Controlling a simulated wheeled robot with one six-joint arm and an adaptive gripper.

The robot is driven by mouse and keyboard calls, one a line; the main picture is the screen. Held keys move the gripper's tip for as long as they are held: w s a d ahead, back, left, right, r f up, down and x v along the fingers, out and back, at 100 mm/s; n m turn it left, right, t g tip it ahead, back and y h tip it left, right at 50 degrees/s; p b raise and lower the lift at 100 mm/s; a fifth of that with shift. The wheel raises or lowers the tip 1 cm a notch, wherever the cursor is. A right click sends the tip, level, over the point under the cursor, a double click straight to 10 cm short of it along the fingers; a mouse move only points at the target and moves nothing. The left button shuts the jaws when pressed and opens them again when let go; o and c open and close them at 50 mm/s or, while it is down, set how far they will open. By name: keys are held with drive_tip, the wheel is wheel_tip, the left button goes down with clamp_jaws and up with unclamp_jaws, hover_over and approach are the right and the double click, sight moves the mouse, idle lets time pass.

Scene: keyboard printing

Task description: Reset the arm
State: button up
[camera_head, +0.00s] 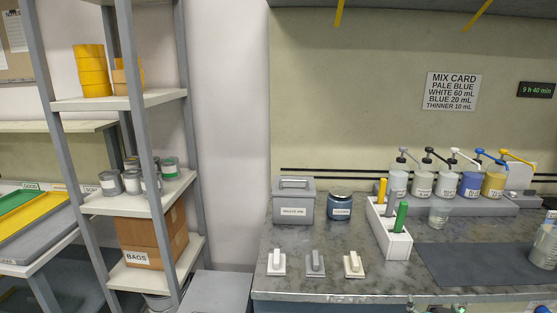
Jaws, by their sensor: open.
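My gripper and arm do not show clearly in the head view, so I cannot see the arm's pose. The grey speckled workbench (330,280) fills the lower right. On it, a white rack (391,238) holds upright tools with yellow, grey and green handles. Several pump bottles (422,182) stand in a row on a grey ledge behind a clear cup (438,217). Small parts at the bottom edge below the bench front are cut off and cannot be identified.
A dark mat (470,264) lies at right, with a grey container (544,247) at its edge. A grey lidded bin (294,201) and dark jar (340,204) stand at the back left. Handled blocks (315,263) line the front. A shelf rack (130,102) stands left.

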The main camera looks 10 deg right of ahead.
drive_tip(key=s+a+f+n+t+y, duration=0.1)
drive_tip(key=s+a+f+n+y, duration=0.1)
drive_tip(key=s+a+f, duration=0.6)
drive_tip(key=s+a+f+n+t+y, duration=0.15)
drive_tip(key=s+a+f, duration=0.25)
drive_tip(key=s+a, duration=0.75)
drive_tip(key=s+a+r+n+y, duration=0.1)
drive_tip(key=s+a+r, duration=0.1)
drive_tip(key=s, duration=0.5)
drive_tip(key=s+a+r+y, duration=0.1)
drive_tip(key=s+a+r, duration=0.2)
drive_tip(key=s+a, duration=0.2)
drive_tip(key=s+a+r+n+y, duration=0.1)
drive_tip(key=s+a+r+y, duration=0.1)
drive_tip(key=s, duration=0.9)
drive_tip(key=shift+a+r+n, duration=0.35)
drive_tip(key=shift+a+r, duration=0.05)
drive_tip(key=shift+a, duration=0.3)
